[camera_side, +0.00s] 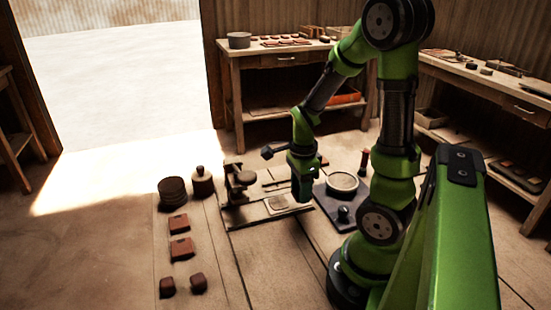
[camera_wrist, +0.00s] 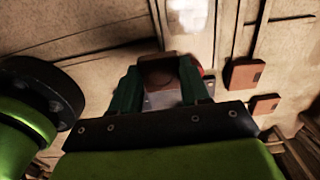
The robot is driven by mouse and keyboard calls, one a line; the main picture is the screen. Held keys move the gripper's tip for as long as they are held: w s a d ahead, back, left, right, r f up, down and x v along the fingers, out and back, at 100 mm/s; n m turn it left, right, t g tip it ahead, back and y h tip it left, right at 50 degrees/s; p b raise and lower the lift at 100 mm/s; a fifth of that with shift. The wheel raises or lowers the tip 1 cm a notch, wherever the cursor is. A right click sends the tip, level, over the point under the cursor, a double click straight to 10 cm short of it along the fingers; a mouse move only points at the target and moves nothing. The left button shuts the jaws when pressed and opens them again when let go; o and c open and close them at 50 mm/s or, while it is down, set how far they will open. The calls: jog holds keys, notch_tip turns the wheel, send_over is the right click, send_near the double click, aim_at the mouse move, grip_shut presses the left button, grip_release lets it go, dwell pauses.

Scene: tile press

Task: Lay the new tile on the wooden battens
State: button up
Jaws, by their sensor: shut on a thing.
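My gripper (camera_side: 303,192) points down over the right end of the low wooden press base (camera_side: 245,216) in the side view. In the wrist view my gripper (camera_wrist: 160,86) is shut on a brown thing (camera_wrist: 158,68) between its green fingers. The fingers hide part of it, and I cannot tell for certain that it is the new tile. A pale square plate (camera_side: 278,203) lies on the base, just left of the fingers. Thin strips (camera_side: 276,184) that may be the wooden battens lie behind it.
Two reddish tiles (camera_side: 177,224) lie on the floor at left, also in the wrist view (camera_wrist: 243,74). Two brown lumps (camera_side: 198,283) lie in front of them. The press head (camera_side: 240,178) stands upright left of my gripper. A round dish (camera_side: 342,182) stands to the right on a dark mat (camera_side: 322,206).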

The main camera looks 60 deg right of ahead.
jog(key=w+d, duration=0.2)
jog(key=w, duration=0.1)
jog(key=w+d+f, duration=0.1)
jog(key=w+d, duration=0.2)
jog(key=w, duration=0.1)
jog(key=w+d, duration=0.2)
jog(key=w, duration=0.2)
jog(key=shift+d+f, duration=0.15)
jog(key=shift+d, duration=0.15)
jog(key=shift+w+f, duration=0.1)
jog(key=shift+f, duration=1.7)
jog(key=shift+f, duration=0.15)
jog(key=o, duration=1.1)
jog(key=shift+o, duration=0.2)
